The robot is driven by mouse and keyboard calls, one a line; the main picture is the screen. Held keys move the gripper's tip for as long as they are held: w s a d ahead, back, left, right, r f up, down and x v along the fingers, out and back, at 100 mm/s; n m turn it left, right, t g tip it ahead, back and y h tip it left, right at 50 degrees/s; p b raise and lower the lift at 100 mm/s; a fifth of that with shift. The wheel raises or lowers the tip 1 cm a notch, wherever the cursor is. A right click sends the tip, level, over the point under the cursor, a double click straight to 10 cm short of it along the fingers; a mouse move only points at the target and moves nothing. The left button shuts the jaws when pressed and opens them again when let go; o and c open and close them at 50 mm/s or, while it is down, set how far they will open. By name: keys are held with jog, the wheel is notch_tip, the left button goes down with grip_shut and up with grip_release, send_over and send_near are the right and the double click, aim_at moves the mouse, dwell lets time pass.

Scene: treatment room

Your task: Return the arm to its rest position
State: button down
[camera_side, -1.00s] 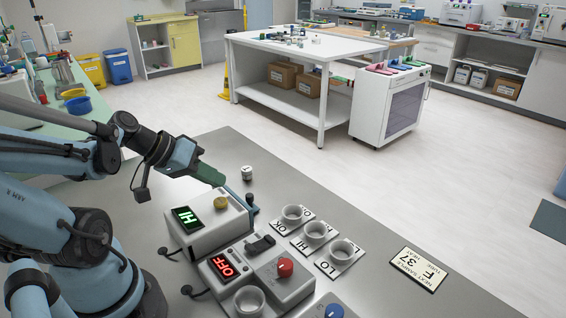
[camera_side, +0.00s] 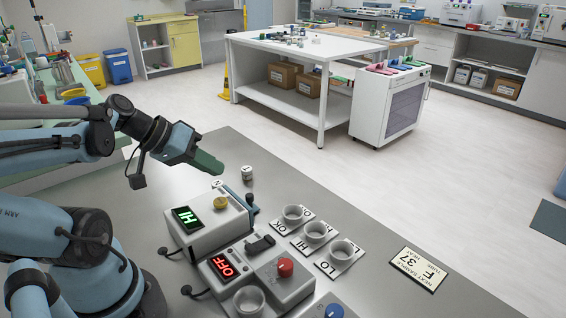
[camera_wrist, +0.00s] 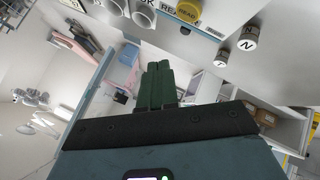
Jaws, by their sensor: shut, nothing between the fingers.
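My gripper (camera_side: 218,168) is in the side view, above the grey bench (camera_side: 370,245) and just behind the reader. Its dark green fingers are shut with nothing between them, and they point down and to the right. The fingers also show in the wrist view (camera_wrist: 158,68), pressed together. The reader (camera_side: 205,228) has a green lit display reading HI and a yellow button (camera_side: 220,203). The gripper is apart from it. My arm reaches in from the left of the side view.
A second unit (camera_side: 255,280) with a red OFF display and red knob stands in front. Small white vials (camera_side: 247,173) stand near my fingers. A sample card (camera_side: 418,268) lies at right.

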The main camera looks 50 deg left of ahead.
jog(key=shift+w+d+f+m+g, duration=0.2)
jog(key=shift+d+m+g, duration=0.1)
jog(key=shift+d, duration=0.15)
jog(key=d, duration=0.1)
jog(key=d+m+g, duration=0.1)
jog(key=w+d+f+y, duration=0.1)
jog(key=shift+d+f+m+g, duration=0.1)
jog(key=shift+m+g, duration=0.2)
jog(key=shift+m, duration=0.1)
jog(key=d+m, duration=0.1)
jog(key=w+d+r+m+y, duration=0.1)
jog(key=d, duration=0.1)
jog(key=w+d+m, duration=0.1)
jog(key=d, duration=0.1)
jog(key=shift+w+r+y, duration=0.15)
jog(key=shift+r+y, duration=0.05)
jog(key=shift+y, duration=0.2)
